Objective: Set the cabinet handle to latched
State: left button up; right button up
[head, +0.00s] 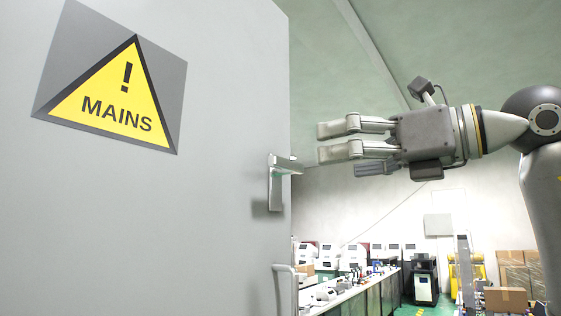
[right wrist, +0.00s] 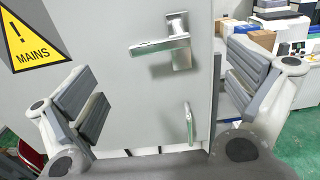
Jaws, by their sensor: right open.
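The cabinet door (head: 215,215) is a large grey panel on the left of the head view. Its metal handle (head: 285,164) sits near the door's right edge. In the right wrist view the handle (right wrist: 160,45) shows an upright plate, with a lever lying about level and pointing left. My right gripper (head: 320,141) is open and empty, to the right of the handle in the head view, with a gap between them. In the right wrist view its fingers (right wrist: 165,90) stand wide apart, with the handle beyond and above the gap. My left gripper is not in view.
A yellow MAINS sign (head: 115,105) is on the door. A bar-like pull (head: 289,283) is below the handle. A long bench (head: 365,290) with devices and stacked cardboard boxes (head: 506,299) stand in the background. The space right of the door edge is open.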

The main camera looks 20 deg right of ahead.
aim_at(291, 163)
jog(key=p+x, duration=0.1)
jog(key=x, duration=0.4)
jog(key=shift+w+a+p, duration=0.1)
jog(key=shift+a+p, duration=0.05)
jog(key=shift+p, duration=0.25)
jog(key=x, duration=0.3)
jog(key=shift+w+a+p, duration=0.1)
jog(key=shift+a+p, duration=0.05)
jog(key=shift+p, duration=0.25)
jog(key=shift+w+a, duration=0.25)
jog(key=shift+w, duration=0.15)
jog(key=shift+w+f, duration=0.1)
jog(key=shift+c, duration=0.2)
jog(key=c, duration=1.4)
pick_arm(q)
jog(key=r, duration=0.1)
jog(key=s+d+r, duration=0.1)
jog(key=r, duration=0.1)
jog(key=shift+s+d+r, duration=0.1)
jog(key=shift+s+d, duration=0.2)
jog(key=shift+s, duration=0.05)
